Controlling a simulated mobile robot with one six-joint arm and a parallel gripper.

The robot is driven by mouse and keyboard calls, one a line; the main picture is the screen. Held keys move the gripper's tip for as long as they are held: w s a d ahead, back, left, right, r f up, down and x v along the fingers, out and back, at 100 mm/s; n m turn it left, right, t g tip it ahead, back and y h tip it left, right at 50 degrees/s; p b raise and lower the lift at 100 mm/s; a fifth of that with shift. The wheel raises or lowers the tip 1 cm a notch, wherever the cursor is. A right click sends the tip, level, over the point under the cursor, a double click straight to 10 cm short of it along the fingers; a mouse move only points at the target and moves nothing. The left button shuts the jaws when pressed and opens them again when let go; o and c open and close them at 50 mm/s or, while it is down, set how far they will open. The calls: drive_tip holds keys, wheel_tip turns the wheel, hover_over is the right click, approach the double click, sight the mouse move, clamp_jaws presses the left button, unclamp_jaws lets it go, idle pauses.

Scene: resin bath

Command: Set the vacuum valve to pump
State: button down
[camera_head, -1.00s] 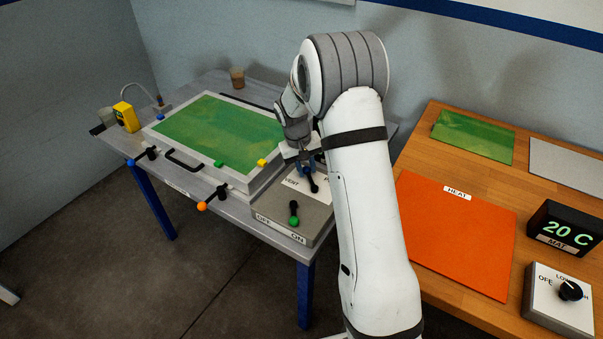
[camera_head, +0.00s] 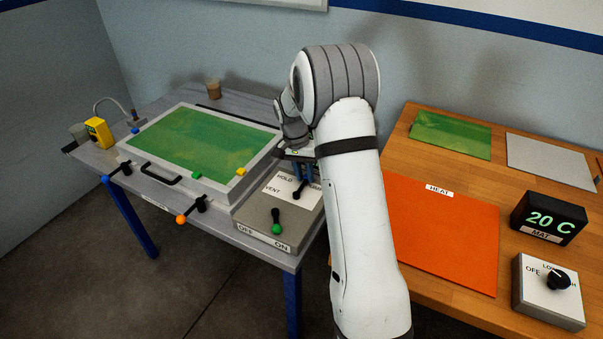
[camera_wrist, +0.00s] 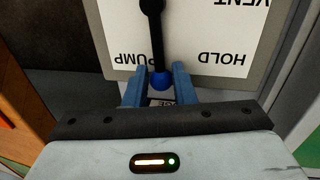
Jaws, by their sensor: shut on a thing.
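The vacuum valve is a black lever with a blue knob (camera_wrist: 161,80) on a white label plate (camera_wrist: 215,35) marked VENT, HOLD and PUMP. The lever (camera_head: 298,192) stands on a grey box (camera_head: 245,215) at the table's right end. In the wrist view the lever points between the PUMP and HOLD words, which appear upside down. My gripper (camera_wrist: 156,84) is shut on the blue knob, with a blue finger on each side. In the head view my gripper (camera_head: 304,168) is at the lever's far end, and my arm partly covers PUMP.
A green-knobbed lever (camera_head: 277,228) stands on the same box, above OFF and ON labels. A wooden bench with an orange heat mat (camera_head: 440,232) is right.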

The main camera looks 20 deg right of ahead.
drive_tip(key=shift+s+d+m, duration=0.1)
drive_tip(key=shift+d+m, duration=0.15)
drive_tip(key=shift+m, duration=0.15)
drive_tip(key=c, duration=1.5)
unclamp_jaws()
drive_tip(key=shift+w+a+r, duration=0.2)
drive_tip(key=shift+r, duration=1.1)
drive_tip(key=shift+w+a+r, duration=0.15)
drive_tip(key=shift+r, duration=1.1)
drive_tip(key=shift+w+a+r, duration=0.2)
drive_tip(key=shift+r, duration=1.1)
